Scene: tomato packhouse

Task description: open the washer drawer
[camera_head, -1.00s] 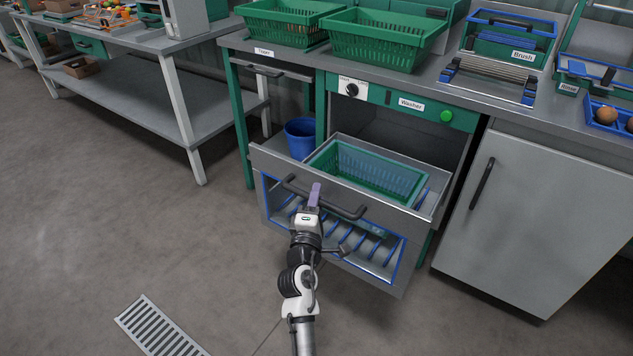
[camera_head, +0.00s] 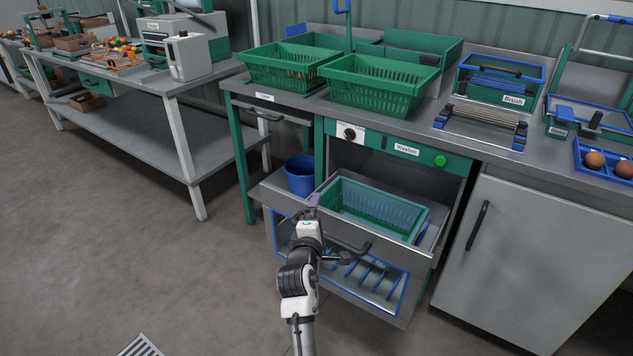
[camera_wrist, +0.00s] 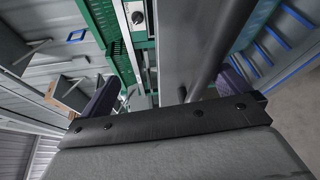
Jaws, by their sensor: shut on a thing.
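The washer drawer (camera_head: 418,257) stands pulled well out from under the counter, below the "Washer" label (camera_head: 407,149). A green basket (camera_head: 372,208) sits inside it. The dark bar handle (camera_head: 349,245) runs across the drawer's grey front. My gripper (camera_head: 313,202) is at the left part of this handle and shut on it. My own wrist hides part of the handle and drawer front in the head view. In the wrist view, the handle bar (camera_wrist: 222,50) runs between the purple fingers of my gripper (camera_wrist: 168,92).
A blue bucket (camera_head: 300,175) stands left of the drawer. A grey cabinet door (camera_head: 535,262) is to the right. Green baskets (camera_head: 380,85) and a brush unit (camera_head: 500,78) stand on the counter. Open floor lies in front and left, with a drain grate (camera_head: 140,347).

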